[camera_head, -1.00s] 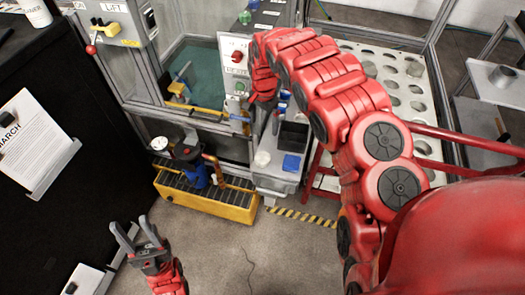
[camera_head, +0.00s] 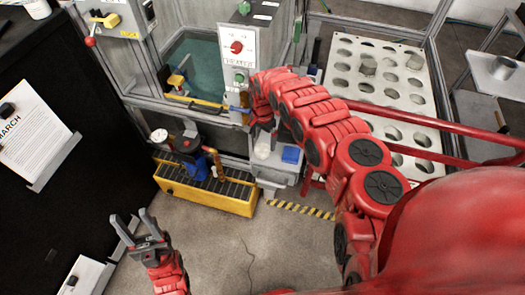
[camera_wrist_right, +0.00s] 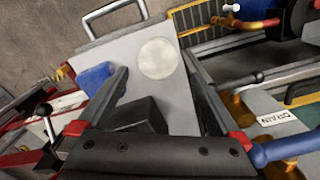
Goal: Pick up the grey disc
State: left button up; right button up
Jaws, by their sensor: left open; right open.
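The grey disc (camera_head: 263,151) is pale and round, lying flat on a small light-grey cart top in front of the machine. In the right wrist view the disc (camera_wrist_right: 158,60) shows beyond and between the fingertips of my right gripper (camera_wrist_right: 154,64). That gripper is open with nothing between its fingers; I cannot tell its height above the cart. In the head view the right arm largely hides this gripper. My left gripper (camera_head: 131,217) is open and empty, low at the left over the floor, far from the disc.
A blue block (camera_head: 291,154) lies beside the disc, and a dark box (camera_wrist_right: 136,115) sits close under the right gripper. A yellow tray with a pump (camera_head: 207,190) stands left of the cart. A plate with holes (camera_head: 390,70) is behind the right arm.

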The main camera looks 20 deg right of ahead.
aim_at(263, 149)
jog(key=f, duration=0.3)
jog(key=shift+s+a+f, duration=0.3)
jog(key=shift+s+a, duration=0.05)
jog(key=shift+d+f, duration=0.1)
jog(key=shift+f, duration=0.4)
jog(key=c, duration=1.2)
jog(key=shift+r, duration=0.2)
